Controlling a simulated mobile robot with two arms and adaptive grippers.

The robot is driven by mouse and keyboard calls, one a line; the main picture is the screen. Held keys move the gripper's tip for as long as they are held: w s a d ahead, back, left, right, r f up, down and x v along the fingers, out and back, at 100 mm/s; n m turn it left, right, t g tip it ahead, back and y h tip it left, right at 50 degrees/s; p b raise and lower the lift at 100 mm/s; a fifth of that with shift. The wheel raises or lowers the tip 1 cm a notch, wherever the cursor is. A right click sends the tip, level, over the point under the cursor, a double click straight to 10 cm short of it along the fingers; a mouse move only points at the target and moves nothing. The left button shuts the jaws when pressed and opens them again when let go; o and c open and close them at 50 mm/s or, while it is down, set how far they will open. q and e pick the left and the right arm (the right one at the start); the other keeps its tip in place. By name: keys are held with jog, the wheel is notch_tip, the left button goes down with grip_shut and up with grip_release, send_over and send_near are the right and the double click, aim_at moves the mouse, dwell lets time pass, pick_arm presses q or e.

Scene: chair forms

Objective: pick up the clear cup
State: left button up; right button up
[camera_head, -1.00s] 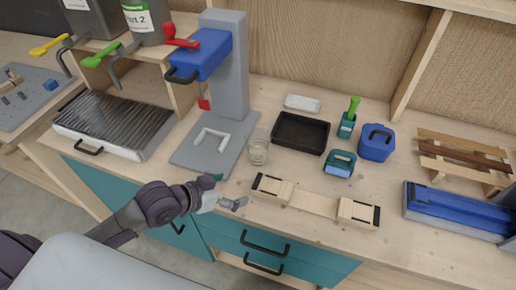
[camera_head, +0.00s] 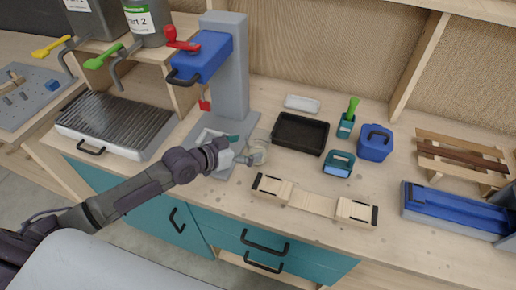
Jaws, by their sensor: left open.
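The clear cup (camera_head: 261,138) stands upright on the wooden worktop, just right of the grey base of the blue press. My left gripper (camera_head: 256,157) reaches in from the left and is at the cup's front side, its fingers overlapping the cup's lower part in the picture. It is open. I cannot tell whether the fingers touch the cup. My right gripper is not in the picture.
A black tray (camera_head: 301,133) stands close to the right of the cup. The blue press (camera_head: 205,58) rises behind left. A wooden fixture (camera_head: 314,201) lies in front right. A blue container (camera_head: 375,143) and green tools stand farther right.

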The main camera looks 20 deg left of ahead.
aim_at(266, 142)
pick_arm(q)
jog(key=p+x, duration=0.1)
jog(key=x, duration=0.4)
jog(key=shift+d+r, duration=0.1)
jog(key=shift+r, duration=0.05)
jog(key=shift+s, duration=0.15)
jog(key=shift+c, duration=1.1)
jog(key=c, duration=0.8)
